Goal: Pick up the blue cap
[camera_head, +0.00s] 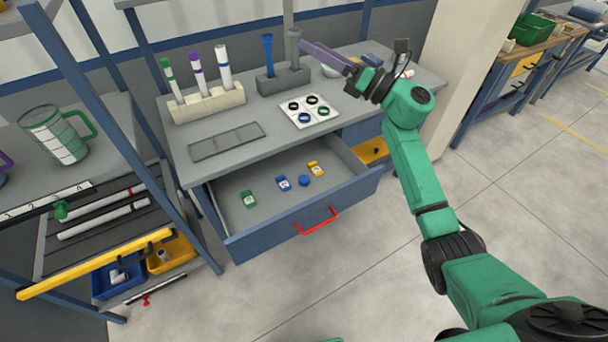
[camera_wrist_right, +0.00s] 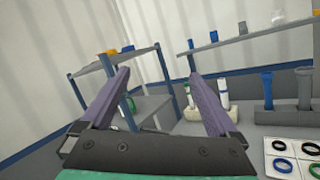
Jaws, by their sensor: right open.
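A small round blue piece, which looks like the blue cap (camera_head: 304,181), lies in the open drawer (camera_head: 262,231) between a blue-and-white block (camera_head: 284,184) and a yellow-and-white block (camera_head: 316,169). My right gripper (camera_head: 308,47) is above the back right of the table, well above and behind the drawer. In the right wrist view its two purple fingers (camera_wrist_right: 159,78) are wide apart with nothing between them. The blue cap does not show in the right wrist view. My left gripper is in neither view.
A green-and-white block (camera_head: 249,198) lies in the drawer's left part. On the table (camera_head: 248,152) stand a holder with marker-like tubes (camera_head: 207,104), a grey stand (camera_head: 283,81) with blue and grey pipes, a ring board (camera_head: 308,122) and a flat grey tray (camera_head: 227,141). A shelf rack stands left.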

